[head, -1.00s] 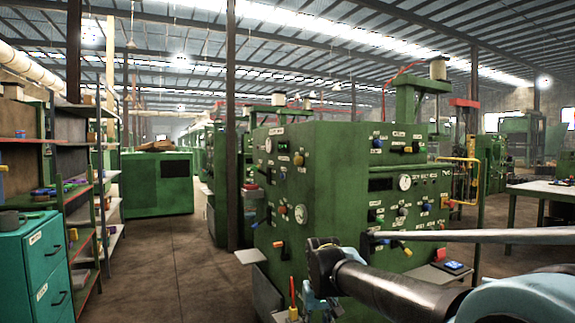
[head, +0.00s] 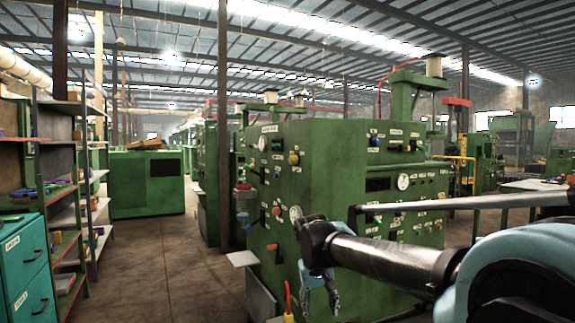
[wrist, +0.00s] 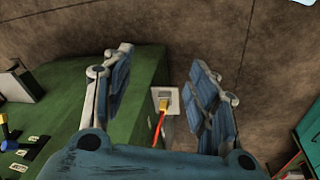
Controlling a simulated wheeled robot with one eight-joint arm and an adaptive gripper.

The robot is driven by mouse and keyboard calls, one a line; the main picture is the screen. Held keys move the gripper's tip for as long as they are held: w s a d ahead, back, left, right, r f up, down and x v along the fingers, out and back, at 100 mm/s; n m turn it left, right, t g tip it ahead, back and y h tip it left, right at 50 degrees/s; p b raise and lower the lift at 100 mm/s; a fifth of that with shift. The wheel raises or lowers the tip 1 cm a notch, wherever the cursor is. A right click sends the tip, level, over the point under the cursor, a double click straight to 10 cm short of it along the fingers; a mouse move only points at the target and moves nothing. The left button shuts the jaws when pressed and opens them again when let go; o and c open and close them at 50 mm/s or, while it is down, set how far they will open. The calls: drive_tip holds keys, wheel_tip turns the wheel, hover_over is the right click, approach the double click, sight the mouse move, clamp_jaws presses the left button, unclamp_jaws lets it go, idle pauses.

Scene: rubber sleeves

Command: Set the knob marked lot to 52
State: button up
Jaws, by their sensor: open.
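The green machine (head: 335,145) stands ahead with several knobs, gauges and switches on its two visible faces. Their small labels are too blurred to read, so I cannot tell which knob is marked lot. An orange knob (head: 276,211) and a yellow knob (head: 293,158) show on its left face, and a blue knob (head: 374,141) on its right face. My gripper (head: 322,303) hangs open and empty in front of the machine, fingers down. In the wrist view, my gripper (wrist: 162,75) has its fingers spread, with the machine's green surface at left. My arm hides part of the machine's front.
A red-and-yellow handled item (head: 288,302) stands low beside the machine; it also shows between the fingers in the wrist view (wrist: 163,104). A teal drawer cabinet (head: 24,262) and shelves (head: 65,190) stand at left. The brown floor (head: 160,265) between is clear.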

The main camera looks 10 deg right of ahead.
drive_tip(key=w+d+r+m+h, duration=0.2)
drive_tip(key=w+d+r+h, duration=0.15)
drive_tip(key=w+r, duration=0.65)
drive_tip(key=m+t+h, duration=0.5)
drive_tip(key=m+h, duration=0.3)
drive_tip(key=h, duration=0.3)
approach(290, 160)
drive_tip(key=x, duration=0.9)
drive_tip(key=shift+f, duration=0.1)
